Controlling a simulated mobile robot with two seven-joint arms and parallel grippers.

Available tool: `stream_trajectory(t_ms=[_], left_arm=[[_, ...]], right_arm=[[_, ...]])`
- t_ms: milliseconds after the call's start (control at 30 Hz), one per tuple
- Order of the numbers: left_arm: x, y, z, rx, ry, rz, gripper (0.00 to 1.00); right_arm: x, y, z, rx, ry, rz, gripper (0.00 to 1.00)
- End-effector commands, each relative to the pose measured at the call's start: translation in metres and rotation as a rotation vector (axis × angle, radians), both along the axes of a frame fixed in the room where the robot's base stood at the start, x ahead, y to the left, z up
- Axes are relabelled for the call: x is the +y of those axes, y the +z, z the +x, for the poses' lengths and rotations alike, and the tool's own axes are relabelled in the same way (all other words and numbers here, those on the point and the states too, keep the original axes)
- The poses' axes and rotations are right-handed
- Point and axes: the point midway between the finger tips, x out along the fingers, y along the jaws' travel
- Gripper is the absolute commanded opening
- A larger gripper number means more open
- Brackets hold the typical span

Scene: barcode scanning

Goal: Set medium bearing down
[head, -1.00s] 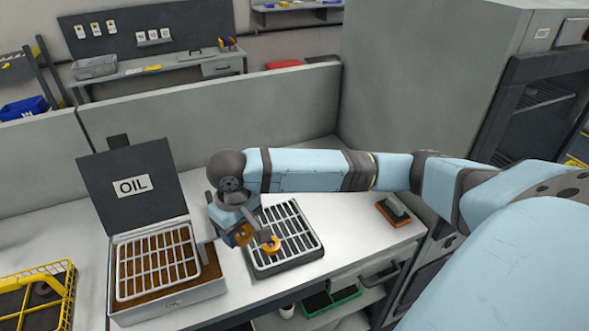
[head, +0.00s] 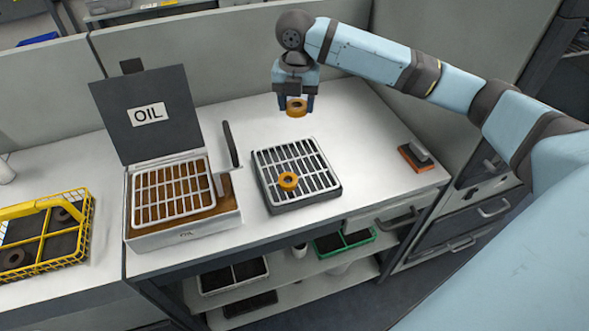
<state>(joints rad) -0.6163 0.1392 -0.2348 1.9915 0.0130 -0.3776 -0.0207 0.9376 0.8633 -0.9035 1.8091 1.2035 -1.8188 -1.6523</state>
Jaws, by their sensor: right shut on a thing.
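My right gripper (head: 296,100) is shut on an orange-brown ring-shaped bearing (head: 296,107). It holds this bearing above the white worktop, behind the black tray with a grey grate (head: 318,158). A second orange bearing (head: 288,181) lies flat on that grate. I cannot tell by size which of the two is the medium one. My left gripper is not in view.
An open grey box labelled OIL (head: 225,226), with a white grate over brown contents, stands left of the tray. A yellow wire basket (head: 88,235) with dark rings is at far left. An orange-and-grey block (head: 414,160) lies at right. The worktop between tray and block is clear.

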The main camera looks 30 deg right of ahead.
Motion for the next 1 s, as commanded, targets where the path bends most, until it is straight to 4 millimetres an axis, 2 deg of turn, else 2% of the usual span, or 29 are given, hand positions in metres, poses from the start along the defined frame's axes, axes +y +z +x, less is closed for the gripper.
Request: stream_trajectory(t_ms=[100, 200, 333, 467, 567, 1000], left_arm=[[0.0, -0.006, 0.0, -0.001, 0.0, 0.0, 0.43], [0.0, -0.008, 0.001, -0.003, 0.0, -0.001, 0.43], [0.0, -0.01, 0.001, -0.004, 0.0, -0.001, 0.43], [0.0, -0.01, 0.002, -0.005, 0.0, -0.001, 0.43], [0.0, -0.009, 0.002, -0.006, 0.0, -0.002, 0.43], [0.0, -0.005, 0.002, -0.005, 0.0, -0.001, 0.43]], right_arm=[[-0.012, 0.006, 0.008, 0.001, 0.253, 0.004, 0.22], [-0.019, 0.011, 0.013, 0.002, 0.434, 0.009, 0.22], [-0.025, 0.016, 0.017, 0.002, 0.596, 0.013, 0.22], [-0.028, 0.015, 0.019, 0.004, 0.672, 0.015, 0.22], [-0.028, 0.001, 0.019, 0.005, 0.687, 0.016, 0.22], [-0.028, -0.112, 0.018, 0.007, 0.686, 0.016, 0.22]])
